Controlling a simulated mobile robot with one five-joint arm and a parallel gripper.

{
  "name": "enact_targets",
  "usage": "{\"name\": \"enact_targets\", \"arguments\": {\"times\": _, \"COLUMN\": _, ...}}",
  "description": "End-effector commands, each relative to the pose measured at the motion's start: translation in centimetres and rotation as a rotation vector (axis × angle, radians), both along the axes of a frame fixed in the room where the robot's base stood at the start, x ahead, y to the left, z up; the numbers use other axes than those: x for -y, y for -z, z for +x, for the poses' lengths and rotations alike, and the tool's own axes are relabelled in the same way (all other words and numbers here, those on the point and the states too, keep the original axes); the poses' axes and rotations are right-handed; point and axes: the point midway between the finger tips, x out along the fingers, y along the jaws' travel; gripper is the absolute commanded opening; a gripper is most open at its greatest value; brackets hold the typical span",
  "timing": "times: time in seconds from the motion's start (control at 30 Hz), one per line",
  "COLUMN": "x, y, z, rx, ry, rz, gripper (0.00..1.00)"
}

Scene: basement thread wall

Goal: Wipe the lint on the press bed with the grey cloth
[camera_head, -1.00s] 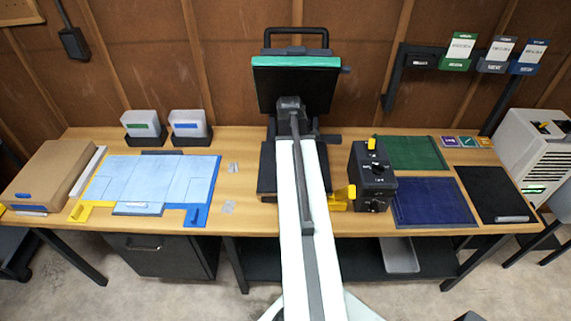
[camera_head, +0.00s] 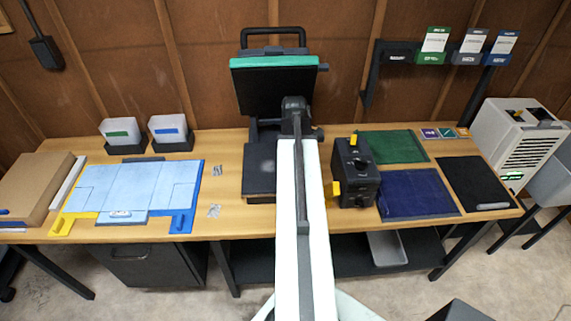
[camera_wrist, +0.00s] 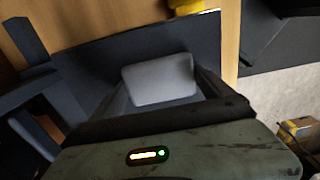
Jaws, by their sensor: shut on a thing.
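The grey cloth (camera_wrist: 160,82) shows in the wrist view as a pale, rounded pad. My gripper (camera_wrist: 165,92) is shut on it, with dark fingers on either side. A dark flat plate (camera_wrist: 105,45), which looks like the press bed, lies behind the cloth; I cannot tell whether they touch. In the head view the press bed (camera_head: 259,172) is a black slab partly covered by my arm, and the teal-edged upper platen (camera_head: 277,88) is raised above it. My gripper is hidden there. I cannot make out lint on the bed.
A black box with yellow parts (camera_head: 352,175) stands right of my arm. Green (camera_head: 390,147) and blue (camera_head: 415,193) mats lie beyond it. Small greyish patches (camera_head: 214,211) lie on the bare wood left of the press.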

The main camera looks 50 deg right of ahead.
Motion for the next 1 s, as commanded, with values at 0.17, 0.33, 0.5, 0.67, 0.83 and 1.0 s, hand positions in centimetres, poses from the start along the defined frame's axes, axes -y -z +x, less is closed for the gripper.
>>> {"name": "enact_targets", "arguments": {"times": 0.17, "x": 0.5, "y": 0.0, "z": -0.5, "rx": 0.0, "ry": -0.001, "rz": 0.0, "gripper": 0.58}}
{"name": "enact_targets", "arguments": {"times": 0.33, "x": 0.4, "y": -0.1, "z": -0.5, "rx": 0.001, "ry": -0.001, "rz": 0.001, "gripper": 0.58}}
{"name": "enact_targets", "arguments": {"times": 0.5, "x": 0.4, "y": -1.5, "z": -0.5, "rx": 0.001, "ry": -0.001, "rz": 0.001, "gripper": 0.58}}
{"name": "enact_targets", "arguments": {"times": 0.67, "x": 0.4, "y": -3.5, "z": -0.4, "rx": 0.001, "ry": 0.0, "rz": 0.001, "gripper": 0.58}}
{"name": "enact_targets", "arguments": {"times": 0.83, "x": 0.4, "y": -5.5, "z": -0.4, "rx": 0.001, "ry": 0.0, "rz": 0.001, "gripper": 0.58}}
{"name": "enact_targets", "arguments": {"times": 1.0, "x": 0.4, "y": -6.3, "z": -0.4, "rx": 0.001, "ry": 0.0, "rz": 0.001, "gripper": 0.58}}
